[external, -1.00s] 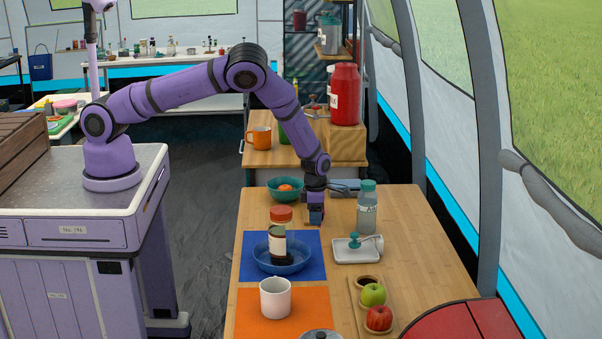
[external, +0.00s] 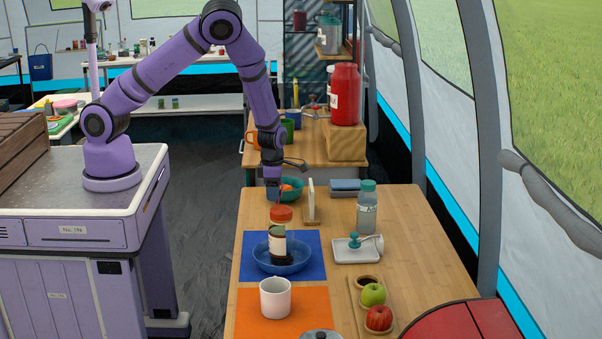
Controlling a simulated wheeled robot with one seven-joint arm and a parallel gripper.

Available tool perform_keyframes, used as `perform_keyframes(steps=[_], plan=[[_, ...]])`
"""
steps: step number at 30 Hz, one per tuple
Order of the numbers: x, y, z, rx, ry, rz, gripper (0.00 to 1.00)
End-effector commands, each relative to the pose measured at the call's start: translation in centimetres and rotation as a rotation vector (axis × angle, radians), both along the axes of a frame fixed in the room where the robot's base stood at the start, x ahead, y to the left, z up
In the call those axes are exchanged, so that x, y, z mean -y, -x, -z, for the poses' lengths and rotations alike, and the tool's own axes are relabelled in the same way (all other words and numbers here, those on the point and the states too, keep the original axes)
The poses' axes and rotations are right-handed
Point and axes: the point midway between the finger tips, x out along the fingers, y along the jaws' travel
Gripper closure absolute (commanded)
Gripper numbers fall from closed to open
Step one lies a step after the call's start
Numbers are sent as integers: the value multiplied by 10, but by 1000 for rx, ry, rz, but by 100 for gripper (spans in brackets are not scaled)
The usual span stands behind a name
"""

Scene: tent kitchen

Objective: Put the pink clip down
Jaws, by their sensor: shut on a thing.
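My gripper (external: 273,197) points down over the far left part of the wooden table (external: 425,235). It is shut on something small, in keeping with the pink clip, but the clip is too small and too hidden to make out. The fingertips are in front of the green bowl (external: 297,192) and just above or behind the jar with the red-orange lid (external: 282,214) in this view. I cannot tell the exact gap.
A dark-labelled jar (external: 277,243) stands in the blue bowl (external: 293,268) on a blue mat. An upright holder (external: 311,203) is close right of my gripper. A bottle (external: 366,211) and white tray (external: 349,257) are farther right. Bare wood lies between.

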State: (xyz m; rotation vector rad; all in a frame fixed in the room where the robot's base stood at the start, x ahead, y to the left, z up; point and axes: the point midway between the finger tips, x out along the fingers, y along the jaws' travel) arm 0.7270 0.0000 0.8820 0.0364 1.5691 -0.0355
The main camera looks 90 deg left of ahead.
Motion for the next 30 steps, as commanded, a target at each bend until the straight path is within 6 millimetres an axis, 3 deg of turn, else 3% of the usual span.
perform_keyframes(steps=[1,6,17,26,30], plan=[[2,-1,-19,5,-1,3,69],[1,0,-59,2,0,3,69],[0,0,-120,2,1,1,69],[45,-30,-117,-14,-3,306,69],[75,-47,-116,-20,-7,503,69]])
